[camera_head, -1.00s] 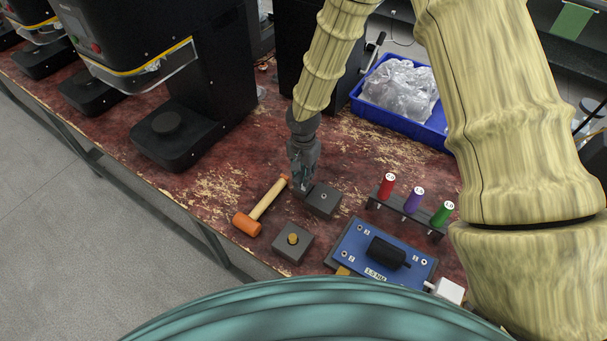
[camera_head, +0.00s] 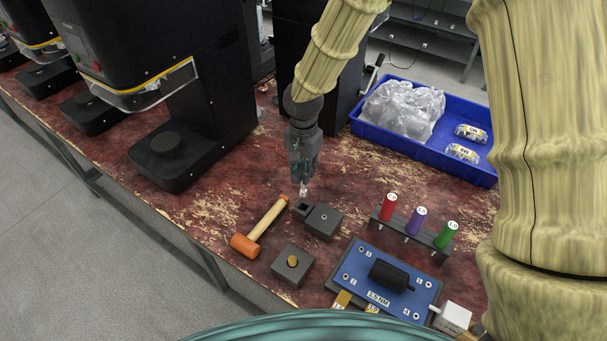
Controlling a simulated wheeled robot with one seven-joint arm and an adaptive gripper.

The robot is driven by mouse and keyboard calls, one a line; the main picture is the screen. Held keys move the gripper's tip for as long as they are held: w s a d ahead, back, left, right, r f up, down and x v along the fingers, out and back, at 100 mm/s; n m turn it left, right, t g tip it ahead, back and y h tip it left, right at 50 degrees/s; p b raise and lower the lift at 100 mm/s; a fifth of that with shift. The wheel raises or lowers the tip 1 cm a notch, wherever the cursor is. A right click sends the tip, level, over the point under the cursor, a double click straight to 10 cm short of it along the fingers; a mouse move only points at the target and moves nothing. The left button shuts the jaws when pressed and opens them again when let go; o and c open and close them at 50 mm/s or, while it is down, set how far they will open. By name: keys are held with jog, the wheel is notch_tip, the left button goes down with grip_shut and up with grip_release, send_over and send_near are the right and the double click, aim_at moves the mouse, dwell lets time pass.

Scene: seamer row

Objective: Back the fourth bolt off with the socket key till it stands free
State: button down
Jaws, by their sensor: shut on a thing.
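My gripper (camera_head: 303,172) points down, shut on a small silvery piece (camera_head: 303,190) below its fingertips. I cannot tell if the piece is a socket bit or a bolt. It hangs just above a dark grey block (camera_head: 322,224) with a small square holder (camera_head: 302,209) at its left corner. The blue plate (camera_head: 352,292) lies to the lower right, with numbered bolts around a black cylinder (camera_head: 390,276) and a "1.5 NM" label. The bolt by the 4 (camera_head: 415,315) is at the plate's near right corner. Red (camera_head: 389,207), purple (camera_head: 416,220) and green (camera_head: 446,235) handled tools stand in a rack.
An orange mallet (camera_head: 245,245) lies left of the grey block. A second block (camera_head: 293,266) with a brass-coloured top stands in front. A blue tray (camera_head: 395,139) with plastic bags is behind. Black machines (camera_head: 165,80) line the left. A white box (camera_head: 453,317) adjoins the plate.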

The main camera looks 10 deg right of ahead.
jog(key=shift+r+p, duration=2.25)
jog(key=shift+r, duration=1.05)
